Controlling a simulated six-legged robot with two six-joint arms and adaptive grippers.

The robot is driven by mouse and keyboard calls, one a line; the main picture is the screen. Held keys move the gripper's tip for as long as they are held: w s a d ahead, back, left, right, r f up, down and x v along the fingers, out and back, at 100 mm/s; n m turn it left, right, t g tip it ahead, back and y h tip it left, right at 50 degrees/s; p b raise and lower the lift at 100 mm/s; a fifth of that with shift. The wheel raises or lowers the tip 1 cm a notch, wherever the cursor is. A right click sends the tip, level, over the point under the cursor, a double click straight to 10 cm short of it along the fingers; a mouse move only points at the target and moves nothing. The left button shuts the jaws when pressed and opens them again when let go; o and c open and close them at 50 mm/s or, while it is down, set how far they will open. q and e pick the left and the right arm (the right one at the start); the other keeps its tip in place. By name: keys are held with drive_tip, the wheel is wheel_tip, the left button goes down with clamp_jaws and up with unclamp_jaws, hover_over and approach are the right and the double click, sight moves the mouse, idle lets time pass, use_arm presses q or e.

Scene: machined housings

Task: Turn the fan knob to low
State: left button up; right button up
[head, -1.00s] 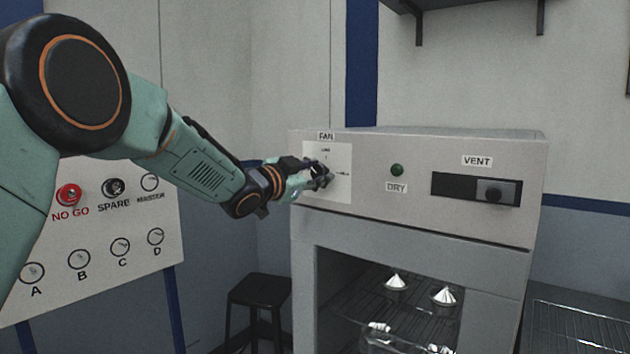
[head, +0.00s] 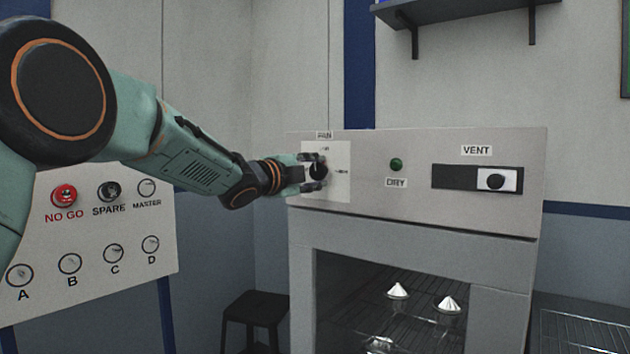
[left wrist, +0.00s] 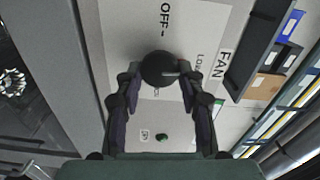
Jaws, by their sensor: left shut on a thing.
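The fan knob (head: 319,170) is a round black knob on a white plate (head: 341,190) under the FAN label, at the upper left of the grey oven's front. My left gripper (head: 317,172) reaches it from the left and is shut on it, one finger above and one below. In the left wrist view the knob (left wrist: 158,69) sits between the fingertips of my left gripper (left wrist: 159,80). A pale mark on the knob appears to point toward the LOW label (left wrist: 200,62). The OFF label (left wrist: 165,15) shows too. My right gripper is not in view.
Right of the plate are a green DRY lamp (head: 396,164) and a VENT slider (head: 495,181). Below is the open oven chamber with metal cones (head: 398,291) on a rack. A control panel (head: 100,225) and a black stool (head: 255,308) stand left.

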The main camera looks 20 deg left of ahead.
use_arm(q)
drive_tip(key=shift+m+b, duration=0.3)
drive_tip(key=shift+m, duration=0.3)
drive_tip(key=o, duration=1.1)
drive_tip(key=shift+w+a, duration=0.1)
drive_tip(key=shift+o, duration=0.2)
drive_tip(key=v, duration=1.2)
